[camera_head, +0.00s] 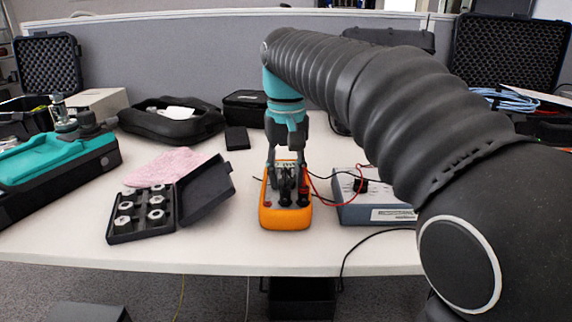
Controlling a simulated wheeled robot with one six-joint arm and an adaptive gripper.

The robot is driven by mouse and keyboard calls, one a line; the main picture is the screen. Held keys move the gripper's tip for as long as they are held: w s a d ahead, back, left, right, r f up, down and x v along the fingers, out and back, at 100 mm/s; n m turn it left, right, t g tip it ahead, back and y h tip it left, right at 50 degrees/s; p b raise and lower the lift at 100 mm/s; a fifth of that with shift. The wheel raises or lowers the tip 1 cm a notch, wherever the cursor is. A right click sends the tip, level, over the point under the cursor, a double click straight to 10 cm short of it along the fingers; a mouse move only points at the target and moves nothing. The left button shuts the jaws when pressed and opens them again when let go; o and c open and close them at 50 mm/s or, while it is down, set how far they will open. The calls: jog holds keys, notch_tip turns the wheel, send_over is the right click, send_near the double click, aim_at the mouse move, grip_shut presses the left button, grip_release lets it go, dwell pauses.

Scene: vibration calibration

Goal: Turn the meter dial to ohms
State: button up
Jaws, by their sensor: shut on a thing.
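The orange meter (286,218) lies on the white table near its front edge, at the middle of the view. Dark and red plugs (304,194) stand at its near end, with leads running off to the right. My gripper (287,180) points down over the meter from behind, its fingers closed on the meter's dial. The dial is mostly hidden between the fingers and behind the plugs, so its setting cannot be read.
A grey-blue box (378,208) with a dark knob stands right of the meter. An open black case of weights (143,228) and a pink cloth (163,165) lie left. A teal-and-black instrument (60,160) sits far left. Bare table (220,250) shows in front.

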aim_at(285, 177)
jog(key=shift+m+p, duration=0.65)
jog(key=shift+m, duration=0.45)
jog(key=o, duration=1.1)
jog(key=shift+o, duration=0.2)
notch_tip(285, 177, up, 12)
